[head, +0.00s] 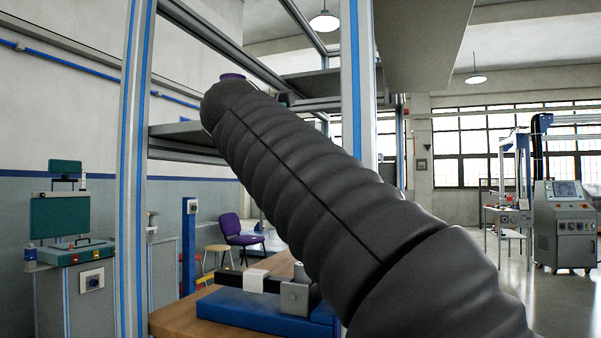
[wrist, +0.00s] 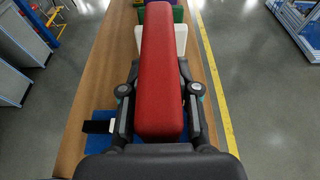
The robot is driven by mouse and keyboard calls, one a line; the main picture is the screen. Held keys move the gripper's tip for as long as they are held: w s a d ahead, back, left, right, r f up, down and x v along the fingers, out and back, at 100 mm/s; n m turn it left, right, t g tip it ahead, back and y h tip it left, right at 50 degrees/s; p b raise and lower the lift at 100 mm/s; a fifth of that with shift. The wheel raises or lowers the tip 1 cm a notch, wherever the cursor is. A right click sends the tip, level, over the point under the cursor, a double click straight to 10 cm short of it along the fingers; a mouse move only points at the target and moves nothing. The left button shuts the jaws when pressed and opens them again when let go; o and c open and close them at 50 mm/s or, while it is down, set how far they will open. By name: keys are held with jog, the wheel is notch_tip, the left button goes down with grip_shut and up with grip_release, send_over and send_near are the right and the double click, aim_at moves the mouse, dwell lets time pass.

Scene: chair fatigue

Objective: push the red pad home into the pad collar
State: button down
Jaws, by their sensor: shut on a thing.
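The red pad (wrist: 159,45) is a long bar with rounded edges. In the wrist view it runs from the top edge down between the fingers of my gripper (wrist: 158,90). The gripper is shut on its sides. In the head view my dark, ribbed arm crosses the middle, and neither the gripper nor the pad can be seen. I cannot pick out the pad collar for sure. A white part (wrist: 181,36) and a green block (wrist: 178,14) show from behind the pad's far end. I cannot tell whether the pad touches either.
A wooden bench (head: 183,320) carries a blue fixture (head: 243,309) with white and grey blocks. Blue-edged frame posts (head: 133,150) stand close to my arm. A purple chair (head: 240,238) is farther back. Floor with a yellow line (wrist: 215,85) lies right of the bench.

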jog(key=shift+f+b, duration=0.85)
jog(key=shift+f, duration=0.6)
jog(key=shift+p, duration=1.15)
dwell(0.7)
jog(key=shift+f+b, duration=1.25)
jog(key=shift+f, duration=0.85)
jog(key=c, duration=0.8)
grip_release()
jog(key=shift+o, duration=0.2)
jog(key=shift+s, duration=0.15)
jog(key=v, duration=1.2)
jog(key=shift+r, duration=0.1)
